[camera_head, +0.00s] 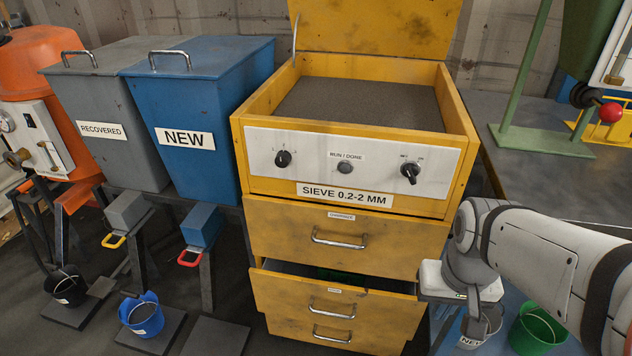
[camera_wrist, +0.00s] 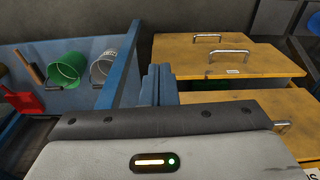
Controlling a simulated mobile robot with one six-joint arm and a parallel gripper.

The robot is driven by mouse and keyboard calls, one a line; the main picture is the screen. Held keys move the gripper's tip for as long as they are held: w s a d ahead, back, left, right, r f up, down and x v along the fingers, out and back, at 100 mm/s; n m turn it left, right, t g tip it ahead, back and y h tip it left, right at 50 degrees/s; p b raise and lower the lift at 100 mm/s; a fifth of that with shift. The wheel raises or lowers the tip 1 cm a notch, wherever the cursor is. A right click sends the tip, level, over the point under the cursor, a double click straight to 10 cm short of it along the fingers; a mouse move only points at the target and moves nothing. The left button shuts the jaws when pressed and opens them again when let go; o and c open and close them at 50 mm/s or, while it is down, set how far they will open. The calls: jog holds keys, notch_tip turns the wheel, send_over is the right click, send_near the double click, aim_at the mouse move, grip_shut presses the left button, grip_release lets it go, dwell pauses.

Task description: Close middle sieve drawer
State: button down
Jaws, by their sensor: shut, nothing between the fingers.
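The yellow sieve cabinet (camera_head: 345,160) stands in the middle of the head view. Its middle drawer (camera_head: 285,296) is pulled out, with a dark gap above its front and something green inside. The middle drawer also shows in the wrist view (camera_wrist: 190,68), where the picture is upside down. The top drawer (camera_head: 285,228) sits flush in the cabinet. My gripper (camera_wrist: 158,85) is shut and empty, its bluish fingers beside the side edge of the drawer fronts in the wrist view. Contact cannot be told. In the head view my wrist is right of the drawers; the fingertips are not clear.
The bottom drawer front (camera_head: 285,325) is just below the middle one. A green bucket (camera_head: 538,330) and a grey bucket (camera_head: 478,328) stand at lower right beneath my arm. A blue frame (camera_wrist: 118,70) runs close to my fingers. A workbench (camera_head: 530,175) is at right.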

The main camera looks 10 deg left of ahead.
jog(key=m+t+h+b, duration=0.1)
jog(key=m+t+b, duration=0.1)
jog(key=m+t, duration=1.6)
send_near(278, 277)
jog(key=shift+m+g, duration=0.3)
jog(key=shift+g, duration=0.3)
jog(key=w+b, duration=0.2)
jog(key=w, duration=0.1)
jog(key=w+r+b, duration=0.1)
jog(key=w+b, duration=0.1)
jog(key=shift+w+d, duration=0.2)
jog(key=shift+w, duration=0.65)
